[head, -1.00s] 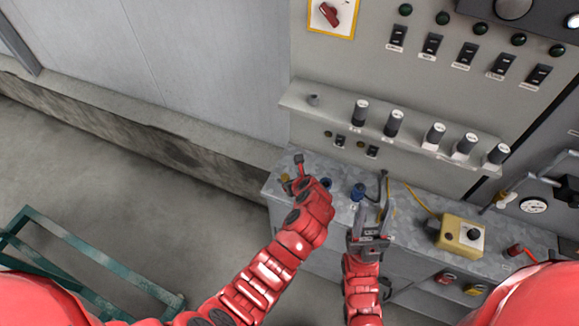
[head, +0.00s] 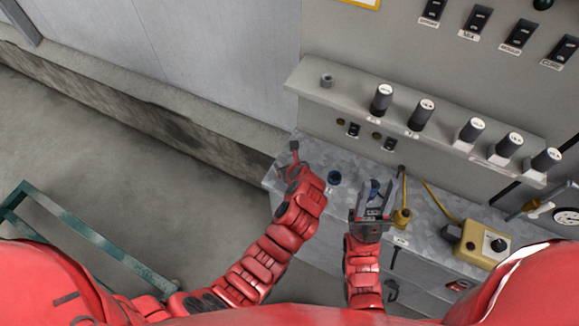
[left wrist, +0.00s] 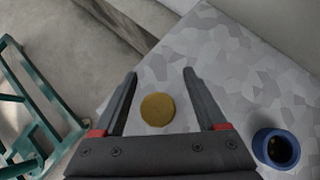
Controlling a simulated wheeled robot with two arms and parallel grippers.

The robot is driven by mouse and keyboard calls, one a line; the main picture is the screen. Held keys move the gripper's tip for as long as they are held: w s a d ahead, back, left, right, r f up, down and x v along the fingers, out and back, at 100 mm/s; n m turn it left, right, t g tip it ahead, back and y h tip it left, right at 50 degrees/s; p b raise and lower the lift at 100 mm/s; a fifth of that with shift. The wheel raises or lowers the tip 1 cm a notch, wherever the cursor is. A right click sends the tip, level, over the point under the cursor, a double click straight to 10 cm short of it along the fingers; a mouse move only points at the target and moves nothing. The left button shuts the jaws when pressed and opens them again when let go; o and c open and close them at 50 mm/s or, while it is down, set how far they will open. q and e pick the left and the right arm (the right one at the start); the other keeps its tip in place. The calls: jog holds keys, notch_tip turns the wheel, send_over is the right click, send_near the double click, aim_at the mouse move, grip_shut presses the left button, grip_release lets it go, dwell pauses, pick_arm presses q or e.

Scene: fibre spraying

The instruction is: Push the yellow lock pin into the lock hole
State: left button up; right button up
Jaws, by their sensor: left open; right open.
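A round yellow piece (left wrist: 158,109), seen from above, shows between the spread fingers of my left gripper (left wrist: 160,75) in the left wrist view. It looks like the lock pin's top, but I cannot be sure. Its depth below the fingers is unclear, and no contact shows. In the head view my left gripper (head: 290,163) is over the left end of the grey metal counter (head: 440,212) and hides that piece. My right gripper (head: 377,188) is open and empty, with a blue fitting behind its fingers. A yellow fitting (head: 402,217) stands just right of it. I cannot make out the lock hole.
A blue socket (head: 334,178) stands between my grippers; a blue ring (left wrist: 276,148) shows right in the wrist view. A yellow box (head: 482,244) sits right. A green frame (head: 75,238) stands on the floor left.

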pick_arm(q)
jog(key=shift+s+r, duration=0.2)
jog(key=shift+s, duration=0.1)
jog(key=shift+c, duration=0.3)
jog(key=shift+s+r, duration=0.15)
jog(key=shift+s, duration=0.05)
jog(key=shift+c, duration=2.4)
jog(key=shift+w+f, duration=0.2)
jog(key=shift+w, duration=0.05)
jog(key=c, duration=0.5)
grip_shut()
jog(key=shift+s, duration=0.1)
jog(key=shift+r, duration=0.15)
